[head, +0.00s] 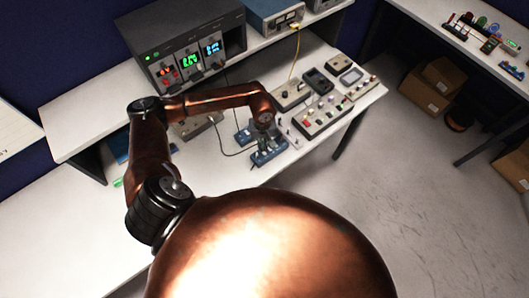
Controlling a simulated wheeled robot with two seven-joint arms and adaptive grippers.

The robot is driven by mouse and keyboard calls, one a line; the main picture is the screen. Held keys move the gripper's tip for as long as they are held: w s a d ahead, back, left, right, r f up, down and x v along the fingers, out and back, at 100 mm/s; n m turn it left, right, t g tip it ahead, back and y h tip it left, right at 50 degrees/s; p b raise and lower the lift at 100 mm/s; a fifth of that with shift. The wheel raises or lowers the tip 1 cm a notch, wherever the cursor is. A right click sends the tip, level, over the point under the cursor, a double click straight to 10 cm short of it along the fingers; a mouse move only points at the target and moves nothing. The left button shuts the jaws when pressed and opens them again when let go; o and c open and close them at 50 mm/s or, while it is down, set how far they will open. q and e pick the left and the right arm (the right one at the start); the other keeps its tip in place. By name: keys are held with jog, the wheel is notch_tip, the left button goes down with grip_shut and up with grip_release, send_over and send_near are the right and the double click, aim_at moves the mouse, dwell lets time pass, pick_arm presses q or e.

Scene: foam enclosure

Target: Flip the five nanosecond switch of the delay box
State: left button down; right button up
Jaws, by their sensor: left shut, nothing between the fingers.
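A small blue box with a row of small parts on top (269,157), which looks like the delay box, lies near the front edge of the bench. Its labels and switch positions are too small to read, so I cannot pick out the five nanosecond switch. My left gripper (264,143) points down at this box with its fingers shut and empty. I cannot tell whether the fingertips touch it. The gripper hides part of the box's top. My right gripper is not in view.
Another blue module (243,135) and a grey box (199,125) lie beside and behind my left wrist. A panel with coloured buttons (323,118) stands to the right. A rack with lit displays (187,50) stands on the shelf behind. Cables cross the bench.

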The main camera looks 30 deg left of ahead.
pick_arm(q)
jog(key=shift+f+b, duration=1.1)
dwell(0.8)
jog(key=shift+r+p, duration=1.15)
jog(key=shift+r, duration=2.35)
